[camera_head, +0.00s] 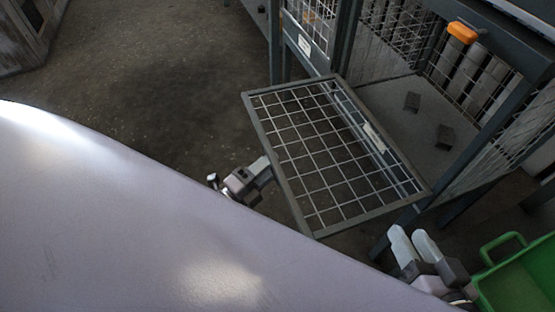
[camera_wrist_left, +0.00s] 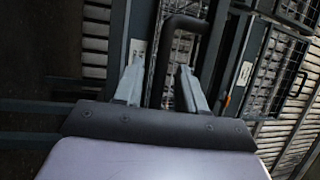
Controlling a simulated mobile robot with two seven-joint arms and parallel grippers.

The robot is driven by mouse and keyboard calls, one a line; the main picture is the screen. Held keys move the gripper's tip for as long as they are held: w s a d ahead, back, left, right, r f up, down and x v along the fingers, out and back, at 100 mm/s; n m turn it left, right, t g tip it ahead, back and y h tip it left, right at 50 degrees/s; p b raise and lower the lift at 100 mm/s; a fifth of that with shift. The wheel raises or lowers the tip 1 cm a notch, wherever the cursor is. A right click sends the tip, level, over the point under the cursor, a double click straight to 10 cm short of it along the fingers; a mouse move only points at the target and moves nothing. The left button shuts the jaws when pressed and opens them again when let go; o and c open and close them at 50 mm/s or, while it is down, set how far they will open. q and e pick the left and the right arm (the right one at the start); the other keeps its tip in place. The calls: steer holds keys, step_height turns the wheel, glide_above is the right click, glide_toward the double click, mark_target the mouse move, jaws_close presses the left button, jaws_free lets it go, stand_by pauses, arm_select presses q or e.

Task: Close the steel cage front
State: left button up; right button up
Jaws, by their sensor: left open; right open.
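The steel cage front (camera_head: 330,150) is a wire-mesh panel in a dark frame. It hangs out from the cage at a low slant, and the cage opening behind it is uncovered. My left gripper (camera_head: 262,168) is at the panel's left edge, its fingertips partly hidden by the panel. In the left wrist view, my left gripper (camera_wrist_left: 160,88) is open, with a dark bent handle (camera_wrist_left: 184,22) lined up between its fingers; contact cannot be told. My right gripper (camera_head: 415,240) is open and empty near the panel's lower right corner.
The cage (camera_head: 394,42) has mesh walls and dark posts. A green crate (camera_head: 515,285) is right of my right gripper.

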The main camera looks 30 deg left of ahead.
arm_select(q)
steer(key=shift+x, duration=1.4)
steer(key=shift+f, duration=0.1)
jaws_close()
